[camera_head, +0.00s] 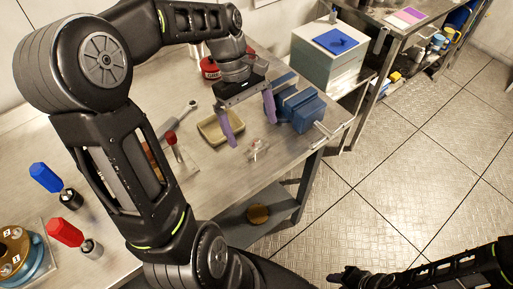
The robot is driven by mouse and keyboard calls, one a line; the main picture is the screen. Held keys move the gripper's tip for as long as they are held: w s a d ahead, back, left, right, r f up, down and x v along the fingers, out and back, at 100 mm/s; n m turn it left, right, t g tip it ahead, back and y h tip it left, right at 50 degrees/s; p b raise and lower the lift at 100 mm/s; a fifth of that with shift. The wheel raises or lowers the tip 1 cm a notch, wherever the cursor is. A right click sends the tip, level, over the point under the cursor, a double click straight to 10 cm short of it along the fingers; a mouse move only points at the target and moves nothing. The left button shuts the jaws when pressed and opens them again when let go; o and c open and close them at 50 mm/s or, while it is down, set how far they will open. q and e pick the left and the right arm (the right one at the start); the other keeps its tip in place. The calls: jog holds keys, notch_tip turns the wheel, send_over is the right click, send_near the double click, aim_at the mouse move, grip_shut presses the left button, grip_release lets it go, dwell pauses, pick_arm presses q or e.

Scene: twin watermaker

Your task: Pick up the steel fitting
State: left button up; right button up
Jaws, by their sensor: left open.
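A small shiny piece, which looks like the steel fitting (257,149), lies on the steel bench near its front edge. It is too small to make out its shape. My left gripper (250,122) is open, with its two purple fingers pointing down above the bench. The fitting lies just in front of and below the gap between the fingers, and nothing is held. My right arm (440,274) shows dark at the lower right, away from the bench; its finger state cannot be made out.
A tan tray (220,127) lies left of the left gripper, and a blue vise (298,106) stands close on its right. A red can (210,68) is behind. Tiled floor is clear.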

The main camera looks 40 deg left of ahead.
aim_at(256, 139)
pick_arm(q)
jog(key=shift+f, duration=0.1)
jog(key=p+x, duration=0.1)
jog(key=x, duration=0.4)
jog(key=shift+d, duration=0.1)
jog(key=shift+c, duration=0.3)
dwell(0.3)
jog(key=c, duration=1.6)
jog(key=shift+o, duration=0.2)
notch_tip(256, 139, up, 10)
jog(key=shift+r, duration=0.1)
